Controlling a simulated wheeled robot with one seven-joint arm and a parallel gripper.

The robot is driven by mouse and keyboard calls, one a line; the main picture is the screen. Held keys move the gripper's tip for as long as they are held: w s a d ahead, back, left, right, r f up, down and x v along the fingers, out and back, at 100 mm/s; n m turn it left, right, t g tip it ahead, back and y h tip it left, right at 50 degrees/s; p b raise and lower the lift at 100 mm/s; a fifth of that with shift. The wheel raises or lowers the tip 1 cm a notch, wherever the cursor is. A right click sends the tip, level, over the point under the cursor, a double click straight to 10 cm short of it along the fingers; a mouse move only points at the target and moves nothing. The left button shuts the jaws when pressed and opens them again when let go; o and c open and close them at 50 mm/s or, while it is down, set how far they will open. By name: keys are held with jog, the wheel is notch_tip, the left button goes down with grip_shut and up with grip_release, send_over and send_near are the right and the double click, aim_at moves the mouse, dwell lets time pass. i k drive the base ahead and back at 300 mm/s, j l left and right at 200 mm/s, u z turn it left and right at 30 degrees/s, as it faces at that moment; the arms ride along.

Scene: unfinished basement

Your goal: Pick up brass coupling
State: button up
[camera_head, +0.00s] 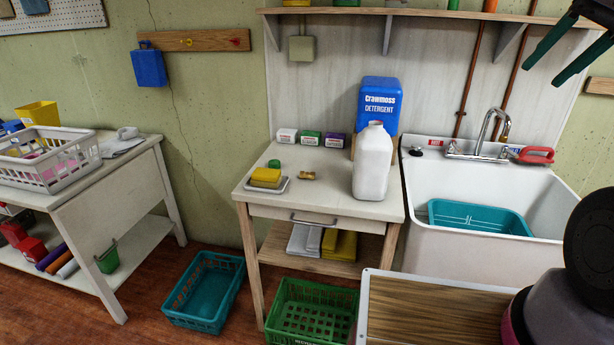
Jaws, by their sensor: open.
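The brass coupling (306,175) is a small golden-brown piece lying on the top of the small white worktable (325,202). It lies between the yellow sponges on a dish and the white jug. My gripper (539,76) shows at the upper right, with two teal fingers spread apart and nothing between them. It is in front of the wall panel, far to the right of the coupling and higher in the picture. The coupling is in plain view.
Yellow sponges (266,176) and a green piece (274,163) are left of the coupling. A white jug (372,165) and blue detergent box (379,99) stand right. Small cartons (310,138) line the back. The sink (470,255) is farther right; baskets (205,322) stand on the floor.

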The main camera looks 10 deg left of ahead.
aim_at(302, 175)
jog(key=i+l+u, duration=0.2)
jog(key=u, duration=0.25)
jog(key=i+l+u, duration=0.1)
jog(key=l+u, duration=0.2)
jog(key=u, duration=0.2)
jog(key=i+l+u, duration=0.1)
jog(key=l+u, duration=0.6)
jog(key=u, duration=0.25)
